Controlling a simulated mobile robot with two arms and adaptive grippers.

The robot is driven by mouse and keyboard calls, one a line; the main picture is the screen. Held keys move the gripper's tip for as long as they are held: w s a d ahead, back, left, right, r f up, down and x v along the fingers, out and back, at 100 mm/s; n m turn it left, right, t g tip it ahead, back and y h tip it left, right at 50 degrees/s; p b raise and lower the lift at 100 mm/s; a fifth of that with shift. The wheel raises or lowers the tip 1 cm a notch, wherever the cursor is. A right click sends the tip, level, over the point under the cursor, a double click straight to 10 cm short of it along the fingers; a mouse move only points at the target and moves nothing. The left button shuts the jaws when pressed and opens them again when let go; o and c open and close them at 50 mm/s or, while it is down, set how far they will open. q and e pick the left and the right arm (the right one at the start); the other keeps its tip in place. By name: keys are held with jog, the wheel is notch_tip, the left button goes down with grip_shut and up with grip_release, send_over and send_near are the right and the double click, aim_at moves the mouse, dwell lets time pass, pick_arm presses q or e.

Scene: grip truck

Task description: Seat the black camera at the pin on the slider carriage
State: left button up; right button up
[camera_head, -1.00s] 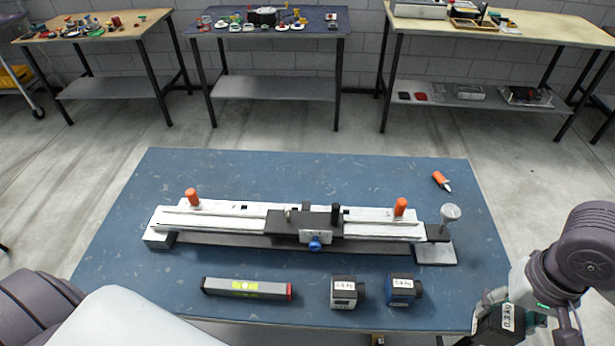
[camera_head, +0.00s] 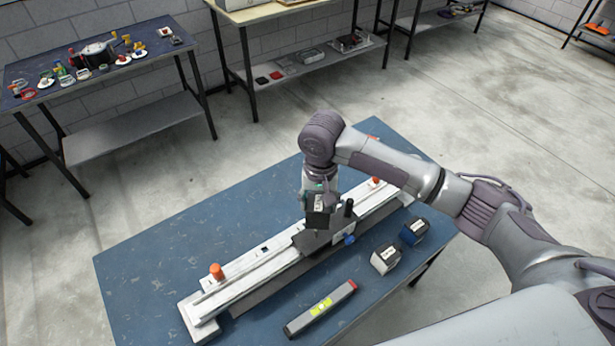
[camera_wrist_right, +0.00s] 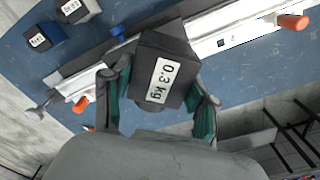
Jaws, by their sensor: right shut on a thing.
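The black camera (camera_wrist_right: 167,55), a dark box with a white "0.3 kg" label, is in my right gripper (camera_wrist_right: 160,112), whose fingers are on either side of it. In the head view the right gripper (camera_head: 320,190) holds the black camera (camera_head: 318,217) over the slider carriage (camera_head: 314,240), near its upright black post (camera_head: 348,208). The carriage sits on the white slider rail (camera_head: 250,272). Contact between camera and carriage cannot be told, and the pin is not clearly visible. My left gripper is not in view.
On the blue table (camera_head: 150,260), a white camera (camera_head: 384,259) and a blue camera (camera_head: 413,232) stand in front of the rail. A spirit level (camera_head: 320,308) lies nearby. Orange knobs (camera_head: 216,271) rise from the rail. The table's left part is clear.

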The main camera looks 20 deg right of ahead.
aim_at(318, 197)
jog(key=shift+w+f+m+p, duration=0.1)
jog(key=shift+w+m+p, duration=0.3)
jog(key=shift+w+p, duration=0.35)
jog(key=shift+w+d+f, duration=0.15)
jog(key=shift+d+f, duration=0.2)
jog(key=shift+f, duration=0.05)
jog(key=shift+a+f, duration=0.3)
jog(key=shift+f, duration=0.25)
jog(key=shift+f+b, duration=0.2)
jog(key=shift+b, duration=0.1)
jog(key=shift+d+f, duration=0.1)
jog(key=shift+f, duration=0.15)
jog(key=shift+f+b, duration=1.4)
jog(key=shift+b, duration=0.7)
jog(key=shift+f+b, duration=0.45)
jog(key=shift+b, duration=0.2)
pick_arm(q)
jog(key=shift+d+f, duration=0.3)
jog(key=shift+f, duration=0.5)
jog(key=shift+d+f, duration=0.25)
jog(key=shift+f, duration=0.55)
pick_arm(e)
jog(key=shift+f, duration=1.8)
